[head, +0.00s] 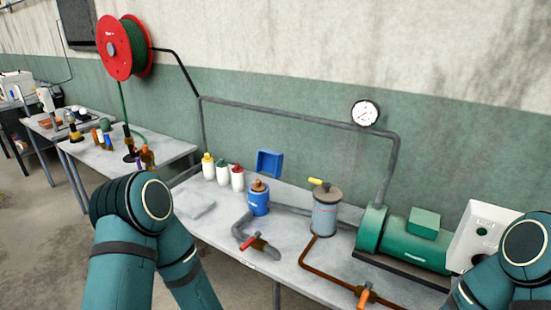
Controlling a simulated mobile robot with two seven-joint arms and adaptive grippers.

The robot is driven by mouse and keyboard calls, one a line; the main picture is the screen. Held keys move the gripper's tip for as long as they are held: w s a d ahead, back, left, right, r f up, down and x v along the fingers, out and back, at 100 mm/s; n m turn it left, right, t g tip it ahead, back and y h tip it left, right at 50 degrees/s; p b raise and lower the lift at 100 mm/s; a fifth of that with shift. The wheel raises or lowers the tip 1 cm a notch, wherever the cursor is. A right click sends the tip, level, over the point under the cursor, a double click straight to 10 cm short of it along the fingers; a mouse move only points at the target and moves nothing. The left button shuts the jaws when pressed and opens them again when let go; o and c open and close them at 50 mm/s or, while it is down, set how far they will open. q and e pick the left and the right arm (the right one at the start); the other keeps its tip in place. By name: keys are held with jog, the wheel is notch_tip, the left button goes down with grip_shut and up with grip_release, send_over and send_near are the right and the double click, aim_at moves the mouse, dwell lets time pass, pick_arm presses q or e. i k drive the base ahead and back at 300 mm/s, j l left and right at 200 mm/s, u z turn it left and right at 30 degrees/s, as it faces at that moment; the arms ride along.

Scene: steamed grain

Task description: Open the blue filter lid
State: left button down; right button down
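The blue filter (259,202) is a small upright blue canister with a pale label, standing on the grey workbench (205,235) near the middle of the head view. A brown knob-like fitting (259,186) sits on its top. The lid looks seated on the body, but its seam is too small to make out. Both of my teal arms show at the lower left and lower right. Neither of my grippers is in view, and no gripper is seen at the filter.
A blue open-faced box (269,162) is behind the filter. Several bottles (222,173) stand to its left. A red-handled valve (250,241) is in front. A grey canister (325,212) and green motor (410,240) stand to the right. The bench's left front is mostly clear.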

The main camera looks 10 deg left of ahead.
aim_at(269, 161)
jog(key=z, duration=0.4)
jog(key=k+z, duration=0.15)
jog(key=z, duration=0.2)
jog(key=l+z, duration=0.1)
jog(key=z, duration=0.3)
jog(key=j+z, duration=0.1)
jog(key=z, duration=0.3)
jog(key=j+z, duration=0.1)
jog(key=z, duration=0.75)
jog(key=k+j, duration=0.15)
jog(key=j, duration=0.25)
jog(key=k+j, duration=0.2)
jog(key=j, duration=0.2)
jog(key=k+j, duration=0.15)
jog(key=j, duration=0.25)
jog(key=k+j, duration=0.15)
jog(key=j, duration=0.25)
jog(key=k+j, duration=0.15)
jog(key=j, duration=0.25)
jog(key=k+j, duration=0.2)
jog(key=j, duration=0.2)
jog(key=k+j, duration=0.15)
jog(key=j, duration=0.25)
